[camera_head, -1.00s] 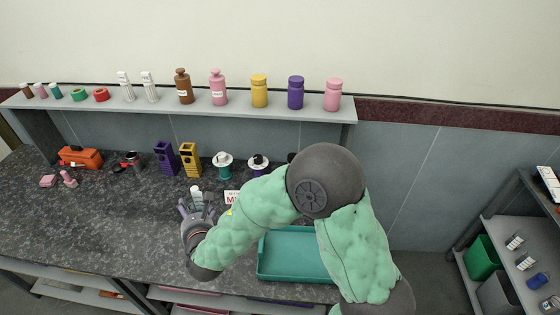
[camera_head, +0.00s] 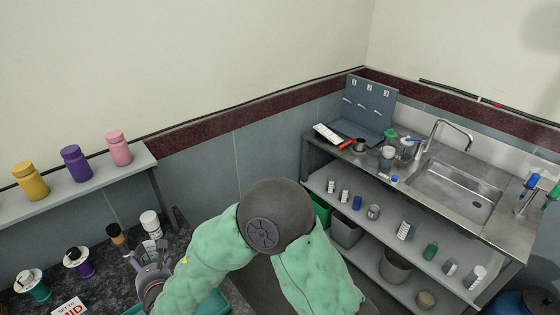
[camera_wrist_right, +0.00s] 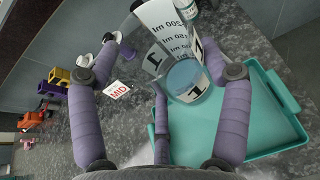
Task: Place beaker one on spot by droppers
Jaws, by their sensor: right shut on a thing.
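Beaker one (camera_wrist_right: 188,78) is clear, marked "200 ml" and "1", and shows large in the right wrist view, tilted. My right gripper (camera_wrist_right: 160,72) is shut on it, with purple-grey fingers around its sides. In the head view the gripper (camera_head: 150,258) is at the lower left over the dark counter, and the beaker (camera_head: 151,247) shows only faintly between its fingers. I cannot make out the droppers or the spot by them for sure. My left gripper is not in view.
A teal tray (camera_wrist_right: 262,130) lies below the beaker. A "MID" card (camera_head: 69,308) and spools (camera_head: 78,262) stand left of the gripper, a white bottle (camera_head: 150,222) behind it. A sink bench (camera_head: 440,178) with a numbered panel (camera_head: 368,105) is at right.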

